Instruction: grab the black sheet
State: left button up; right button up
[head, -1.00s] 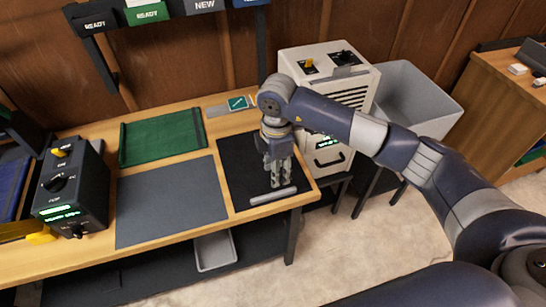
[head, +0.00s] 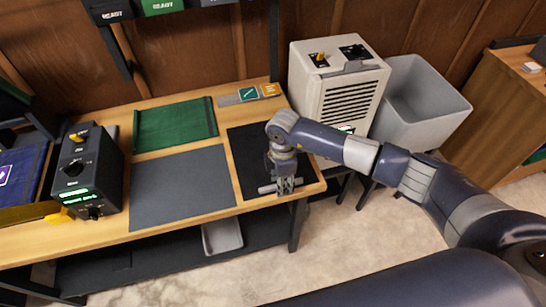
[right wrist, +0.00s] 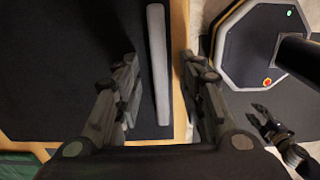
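The black sheet (head: 243,153) lies flat at the right end of the wooden table, with a grey bar (head: 267,189) along its front edge. My right gripper (head: 287,186) points down over this bar, near the table's front edge. In the right wrist view the same gripper (right wrist: 162,90) is open, its fingers apart on either side of the bar (right wrist: 158,65); I see no grip on it. The sheet (right wrist: 60,65) fills the left of that view. My left gripper (right wrist: 258,115) shows small at the right of the wrist view, its fingers seemingly parted.
A dark grey mat (head: 180,188) and a green sheet (head: 175,124) lie left of the black sheet. A black control box (head: 88,170) stands further left. A beige machine (head: 338,88) and grey bin (head: 420,105) stand to the right. A tray (head: 222,236) sits below.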

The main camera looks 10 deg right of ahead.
grip_shut()
jog(key=shift+r, duration=0.15)
